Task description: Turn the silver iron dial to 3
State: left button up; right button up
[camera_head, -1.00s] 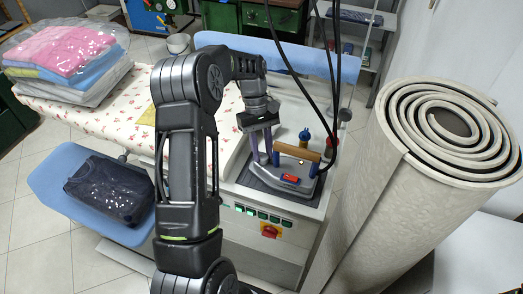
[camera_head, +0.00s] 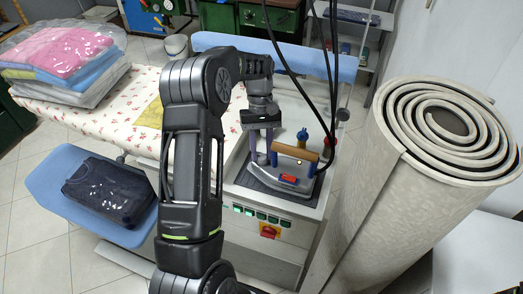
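The silver iron (camera_head: 291,184) rests on a dark pad at the right end of the ironing table. It has a brown handle (camera_head: 297,154) on blue posts and a small red part (camera_head: 288,179) at its front. A blue knob-like part (camera_head: 302,134) shows just behind the handle; I cannot tell whether it is the dial, and no numbers are readable. My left gripper (camera_head: 262,162) points down at the iron's left side, its two fingers apart with nothing visible between them. Whether a finger touches the iron is unclear. My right gripper is out of view.
Black cables (camera_head: 330,75) hang above the iron. A control panel with a red switch (camera_head: 269,231) is on the table's front. A big rolled carpet (camera_head: 400,190) stands close on the right. Bagged folded clothes (camera_head: 70,60) and a bagged dark garment (camera_head: 108,190) lie left.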

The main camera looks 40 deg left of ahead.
pick_arm(q)
jog(key=o, duration=0.4)
jog(key=shift+c, duration=0.2)
jog(key=n, duration=0.1)
jog(key=n+t, duration=0.1)
jog(key=n, duration=0.1)
jog(key=n+h, duration=0.1)
jog(key=n, duration=0.1)
jog(key=shift+s+a+t, duration=0.2)
jog(key=shift+s+t, duration=0.1)
jog(key=n, duration=0.1)
jog(key=n+t, duration=0.1)
jog(key=n, duration=0.2)
jog(key=shift+s+t+h+b, duration=0.25)
jog(key=shift+t+h+b, duration=0.05)
jog(key=shift+t, duration=0.1)
jog(key=n, duration=0.2)
jog(key=n+t+b, duration=0.1)
jog(key=n, duration=0.1)
jog(key=shift+s+f, duration=0.15)
jog(key=shift+s, duration=0.05)
jog(key=s+a+r+m+y+b, duration=0.1)
jog(key=s+a+r+y, duration=0.1)
jog(key=r, duration=0.5)
jog(key=shift+s+a+g+b, duration=0.4)
jog(key=shift+s+a, duration=0.5)
jog(key=shift+a, duration=0.4)
jog(key=shift+f, duration=0.1)
